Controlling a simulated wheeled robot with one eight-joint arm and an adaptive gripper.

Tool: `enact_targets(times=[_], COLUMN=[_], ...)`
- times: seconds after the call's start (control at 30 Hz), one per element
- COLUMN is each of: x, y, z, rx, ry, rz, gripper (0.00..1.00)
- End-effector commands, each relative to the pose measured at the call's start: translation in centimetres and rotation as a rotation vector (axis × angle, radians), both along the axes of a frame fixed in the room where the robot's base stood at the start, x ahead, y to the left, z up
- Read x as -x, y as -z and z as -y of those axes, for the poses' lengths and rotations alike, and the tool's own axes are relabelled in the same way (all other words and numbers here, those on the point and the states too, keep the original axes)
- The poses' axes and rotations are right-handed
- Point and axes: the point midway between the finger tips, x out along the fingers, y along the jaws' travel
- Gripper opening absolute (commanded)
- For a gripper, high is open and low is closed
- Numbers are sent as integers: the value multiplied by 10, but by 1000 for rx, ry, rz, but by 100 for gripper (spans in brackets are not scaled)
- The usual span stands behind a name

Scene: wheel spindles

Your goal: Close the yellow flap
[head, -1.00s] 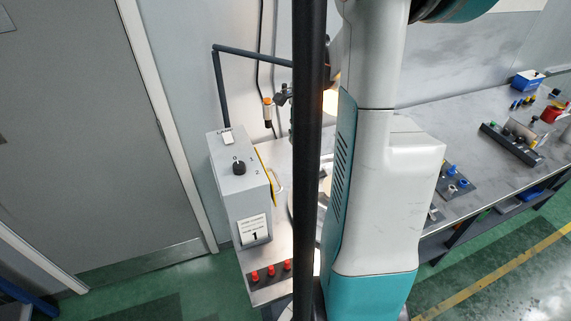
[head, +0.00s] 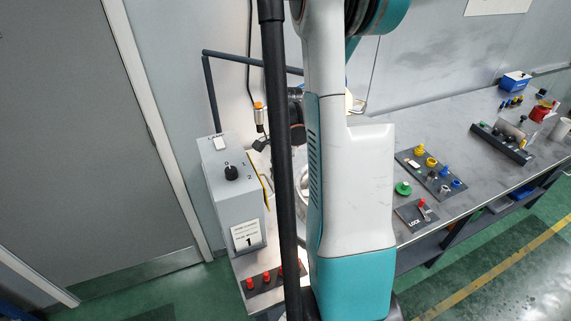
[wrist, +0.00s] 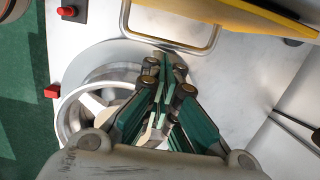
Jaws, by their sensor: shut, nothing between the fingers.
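The yellow flap (head: 265,188) shows in the head view as a thin yellow strip on the right side of a grey control box (head: 238,195). In the wrist view the flap (wrist: 245,14) crosses the top as a yellow band. A silver loop handle (wrist: 165,41) sits beside it. My gripper (wrist: 164,62) is shut and empty, its fingertips pointing toward the handle's lower bar. They look very near it; I cannot tell whether they touch. In the head view my column and arm hide most of that area, and how far the flap stands open is unclear.
A spoked wheel (wrist: 70,120) lies below left of my gripper in the wrist view. Red buttons (head: 267,277) line the bench's front edge. A cable-hung orange-tipped tool (head: 259,115) hangs behind the box. A button panel (head: 433,170) and a lock plate (head: 417,212) stand right of my arm.

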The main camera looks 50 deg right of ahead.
Motion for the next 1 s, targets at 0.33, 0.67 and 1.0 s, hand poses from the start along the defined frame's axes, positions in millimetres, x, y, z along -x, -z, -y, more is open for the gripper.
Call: enact_targets(times=[0.33, 0.67, 1.0], x=[-3, -6, -7], y=[4, 14, 17], z=[-4, -12, -16], rx=[0, 0, 1], ry=[1, -1, 0], rz=[0, 0, -3], gripper=[0, 0, 0])
